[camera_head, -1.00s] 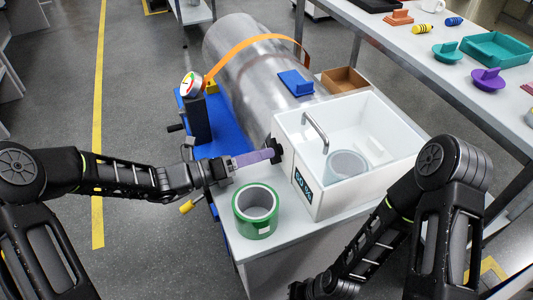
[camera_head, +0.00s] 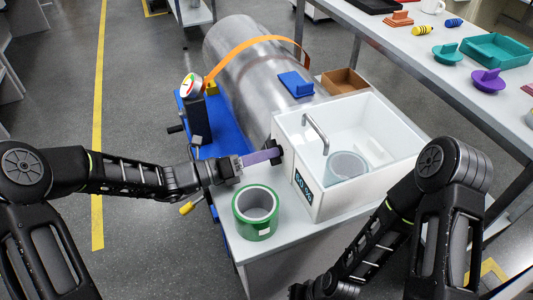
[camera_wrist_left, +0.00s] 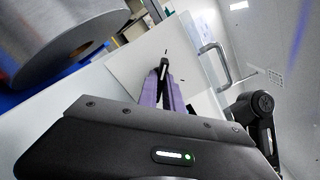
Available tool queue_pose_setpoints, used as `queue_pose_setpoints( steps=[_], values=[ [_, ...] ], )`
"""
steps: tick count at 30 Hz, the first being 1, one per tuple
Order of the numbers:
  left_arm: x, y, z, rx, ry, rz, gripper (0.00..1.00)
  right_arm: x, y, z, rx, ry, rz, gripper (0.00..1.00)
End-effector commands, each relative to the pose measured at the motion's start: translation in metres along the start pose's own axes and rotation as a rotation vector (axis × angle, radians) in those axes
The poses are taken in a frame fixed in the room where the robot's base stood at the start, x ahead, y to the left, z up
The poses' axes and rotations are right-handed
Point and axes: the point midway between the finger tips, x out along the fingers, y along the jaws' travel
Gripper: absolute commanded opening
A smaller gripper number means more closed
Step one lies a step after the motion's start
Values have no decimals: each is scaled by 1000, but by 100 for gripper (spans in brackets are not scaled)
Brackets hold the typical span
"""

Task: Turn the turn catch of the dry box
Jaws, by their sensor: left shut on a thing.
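The dry box (camera_head: 345,195) is a white box with a metal handle and a small display, standing on the grey bench in the head view. Its turn catch (camera_head: 277,145) is a small dark piece on the box's left side, partly hidden by my fingers. My left gripper (camera_head: 271,154) has purple fingers and is shut on the catch. In the left wrist view the fingers (camera_wrist_left: 163,78) come together on a dark narrow piece in front of the white wall. How far the catch is turned cannot be told. My right arm is at the lower right; its fingers are out of frame.
A large metal cylinder (camera_head: 262,75) lies behind on a blue base, beside a gauge (camera_head: 193,86). A translucent cup (camera_head: 346,166) is in the box. A side table (camera_head: 440,90) holds several coloured parts.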

Motion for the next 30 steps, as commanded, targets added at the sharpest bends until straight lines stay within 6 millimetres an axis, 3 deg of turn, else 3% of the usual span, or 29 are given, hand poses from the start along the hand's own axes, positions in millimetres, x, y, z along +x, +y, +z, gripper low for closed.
queue_pose_setpoints(
  steps=[17, 30],
  values=[
    [0, 0, 0, 37, 0, 1, 0, 0, 0, 0, 0, 0, 0, 0],
    [0, 1, -1, 302, 0, 1, 0, 5, 2, 0, 0, 0, 0, 0]
  ],
)
